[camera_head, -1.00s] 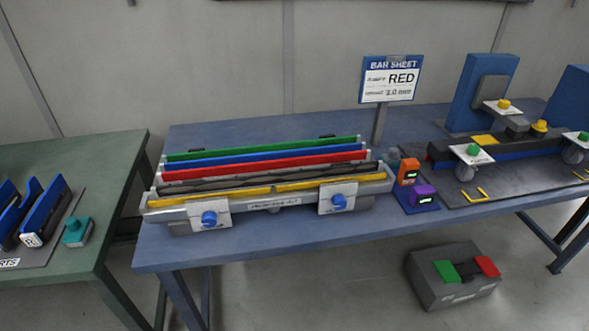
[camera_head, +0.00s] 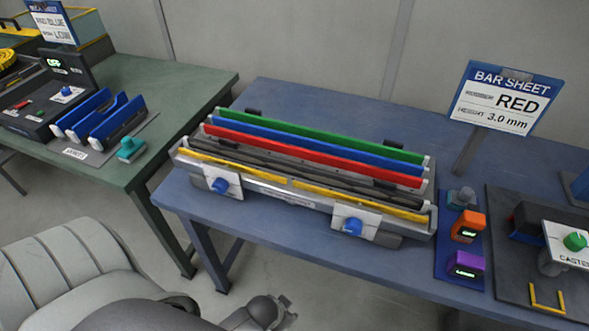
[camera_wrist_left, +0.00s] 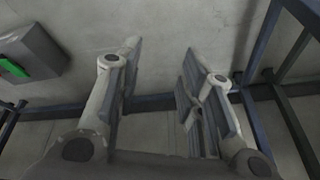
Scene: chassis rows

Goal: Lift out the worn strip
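A long grey rack (camera_head: 190,164) on the blue table holds parallel strips: green (camera_head: 320,134), blue (camera_head: 310,143), red (camera_head: 310,156), dark grey or black (camera_head: 300,172) and, along the front, yellow (camera_head: 340,199). Which strip is worn I cannot tell for sure; the dark one looks rough. Two white clamp plates with blue knobs, left (camera_head: 221,186) and right (camera_head: 353,226), sit on the rack's front. My left gripper (camera_head: 286,310) is low in front of the table, apart from the rack. In the left wrist view its fingers (camera_wrist_left: 160,95) are spread with nothing between them. My right gripper is not in view.
A sign (camera_head: 507,97) reading "BAR SHEET, RED, 3.0 mm" stands behind. Orange (camera_head: 468,227) and purple (camera_head: 465,264) gauges sit right of the rack. A green table (camera_head: 190,78) stands left. A grey box with a green pedal (camera_wrist_left: 13,67) shows in the left wrist view.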

